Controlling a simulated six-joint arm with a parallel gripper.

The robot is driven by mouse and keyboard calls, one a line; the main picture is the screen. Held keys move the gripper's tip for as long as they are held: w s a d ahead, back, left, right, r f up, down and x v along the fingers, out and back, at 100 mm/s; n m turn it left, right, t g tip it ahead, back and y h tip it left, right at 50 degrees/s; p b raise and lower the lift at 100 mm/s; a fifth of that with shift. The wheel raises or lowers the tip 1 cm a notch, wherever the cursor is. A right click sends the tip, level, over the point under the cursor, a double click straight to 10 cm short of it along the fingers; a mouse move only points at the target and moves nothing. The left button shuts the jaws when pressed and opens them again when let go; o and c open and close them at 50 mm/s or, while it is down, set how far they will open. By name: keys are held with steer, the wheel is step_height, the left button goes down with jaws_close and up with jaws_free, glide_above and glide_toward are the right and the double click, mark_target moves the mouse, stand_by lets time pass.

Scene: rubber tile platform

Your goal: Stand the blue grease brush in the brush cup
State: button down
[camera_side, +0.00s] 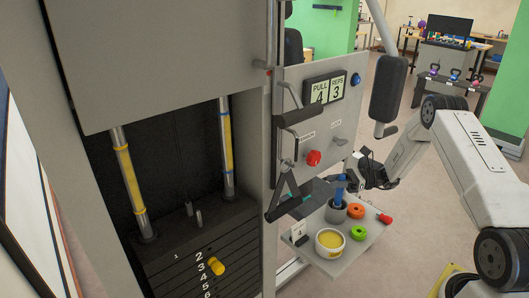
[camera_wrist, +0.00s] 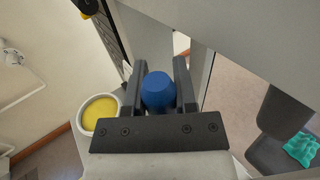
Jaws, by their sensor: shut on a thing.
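The blue grease brush (camera_side: 339,191) is upright in the side view. Its rounded blue end (camera_wrist: 158,91) shows between the two dark fingers in the wrist view. My gripper (camera_wrist: 160,76) is shut on it; in the side view my gripper (camera_side: 348,183) reaches in from the right over the small shelf. The dark grey brush cup (camera_side: 336,214) stands on the shelf directly below the brush. The brush's lower part meets the cup's mouth in the side view; I cannot tell how deep it is inside. The cup is hidden in the wrist view.
On the shelf (camera_side: 335,267) are a tub of yellow grease (camera_side: 330,241), an orange ring (camera_side: 356,211), a green ring (camera_side: 358,232) and a red-ended item (camera_side: 385,218). The tub also shows in the wrist view (camera_wrist: 99,114). The machine's black handle (camera_side: 290,200) hangs close left.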

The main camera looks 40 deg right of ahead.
steer(key=shift+f, duration=0.8)
steer(key=shift+c, duration=1.6)
jaws_free()
steer(key=v, duration=0.8)
steer(key=shift+a, duration=0.1)
